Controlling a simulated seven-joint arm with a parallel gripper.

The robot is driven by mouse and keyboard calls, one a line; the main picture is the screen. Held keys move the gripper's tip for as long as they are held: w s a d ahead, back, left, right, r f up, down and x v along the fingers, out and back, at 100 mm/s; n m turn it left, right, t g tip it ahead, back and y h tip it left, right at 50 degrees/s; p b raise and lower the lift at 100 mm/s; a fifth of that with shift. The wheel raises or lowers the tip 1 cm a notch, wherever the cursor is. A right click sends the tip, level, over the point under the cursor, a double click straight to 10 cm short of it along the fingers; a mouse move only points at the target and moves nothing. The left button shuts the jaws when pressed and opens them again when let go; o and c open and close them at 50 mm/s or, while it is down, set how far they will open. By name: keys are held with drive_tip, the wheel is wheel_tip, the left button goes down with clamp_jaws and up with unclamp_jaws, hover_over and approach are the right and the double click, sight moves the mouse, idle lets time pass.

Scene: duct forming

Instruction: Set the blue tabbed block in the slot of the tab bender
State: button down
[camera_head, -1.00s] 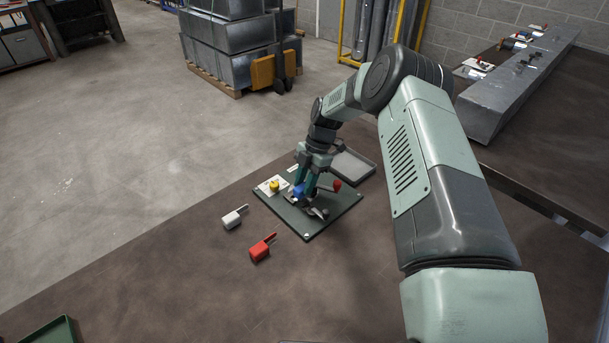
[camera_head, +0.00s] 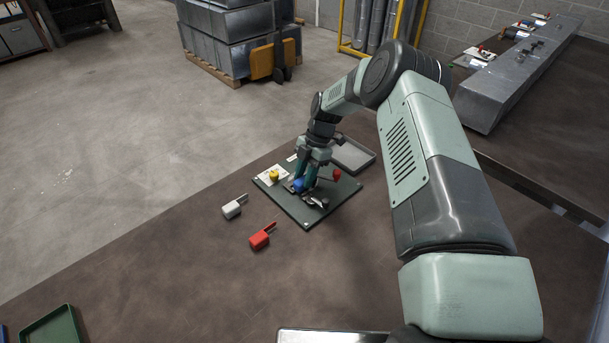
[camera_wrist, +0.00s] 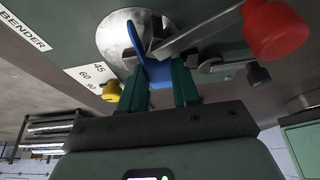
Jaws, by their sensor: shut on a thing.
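The tab bender (camera_head: 325,212) is a dark green plate with a round metal disc (camera_wrist: 112,38), a lever with a red knob (camera_head: 336,174) and a yellow knob (camera_head: 274,176). My gripper (camera_head: 305,183) is over it, fingers pointing down. In the wrist view my gripper (camera_wrist: 160,84) is shut on the blue tabbed block (camera_wrist: 158,70), which also shows in the head view (camera_head: 298,186). Its thin blue tab reaches over the disc beside the metal lever. The slot is hidden, and I cannot tell whether the block is seated in it.
A white tabbed block (camera_head: 232,209) and a red tabbed block (camera_head: 261,240) lie on the brown table, left of and in front of the bender. A grey tray (camera_head: 352,155) is behind it. A green tray (camera_head: 55,328) is at the near left. The table between is clear.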

drive_tip(key=c, duration=0.7)
unclamp_jaws()
drive_tip(key=shift+c, duration=0.2)
drive_tip(key=shift+r, duration=0.1)
drive_tip(key=d+r+m+t+h, duration=0.1)
drive_tip(key=d+r+m, duration=0.1)
drive_tip(key=r, duration=1)
drive_tip(key=d+r+m+t+h, duration=0.1)
drive_tip(key=d+r+m, duration=0.15)
drive_tip(key=r, duration=1.05)
drive_tip(key=s+d+r+m+t+h, duration=0.1)
drive_tip(key=s+d+r+m+t, duration=0.15)
drive_tip(key=s+r+m, duration=0.65)
drive_tip(key=s+d+r+m+t, duration=0.2)
drive_tip(key=s+m, duration=0.4)
drive_tip(key=s, duration=0.7)
drive_tip(key=s+d+r+m+t, duration=0.2)
drive_tip(key=s+d+r+m, duration=0.3)
drive_tip(key=s, duration=0.8)
drive_tip(key=shift+r+m, duration=0.15)
drive_tip(key=shift+m, duration=0.9)
